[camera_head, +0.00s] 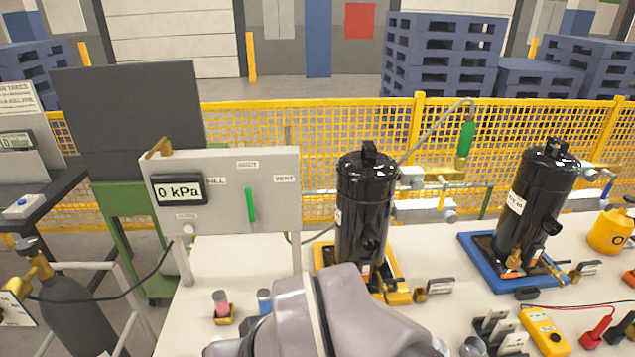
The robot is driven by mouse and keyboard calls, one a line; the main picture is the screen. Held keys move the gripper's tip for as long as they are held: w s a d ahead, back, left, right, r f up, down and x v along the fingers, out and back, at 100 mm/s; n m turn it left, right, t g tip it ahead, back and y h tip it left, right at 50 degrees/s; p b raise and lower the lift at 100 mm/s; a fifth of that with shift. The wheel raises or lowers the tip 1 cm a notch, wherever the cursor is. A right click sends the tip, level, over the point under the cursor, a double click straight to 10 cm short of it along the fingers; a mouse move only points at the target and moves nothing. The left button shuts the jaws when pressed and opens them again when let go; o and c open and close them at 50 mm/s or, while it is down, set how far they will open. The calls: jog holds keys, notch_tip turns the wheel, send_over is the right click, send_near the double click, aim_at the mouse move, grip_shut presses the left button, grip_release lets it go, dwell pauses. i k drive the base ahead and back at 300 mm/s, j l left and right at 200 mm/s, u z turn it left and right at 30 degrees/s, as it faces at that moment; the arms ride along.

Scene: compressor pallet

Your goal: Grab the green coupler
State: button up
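The green coupler (467,138) is a green sleeve with a brass lower end. It hangs nearly upright at the end of a grey hose, right of the left black compressor and in front of the yellow mesh fence. Its brass end is close to a brass fitting (444,174), and I cannot tell whether they touch. A rounded grey-mauve link of my arm fills the bottom middle, well below and left of the coupler. My gripper is not visible.
Black compressors stand on a yellow tray (322,252) and a blue tray (480,262). A gauge panel (222,208) reading 0 kPa, with a green lever, stands left. A yellow meter (543,332) lies at front right.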

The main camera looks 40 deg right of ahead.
aim_at(468, 128)
jog(key=z, duration=2.1)
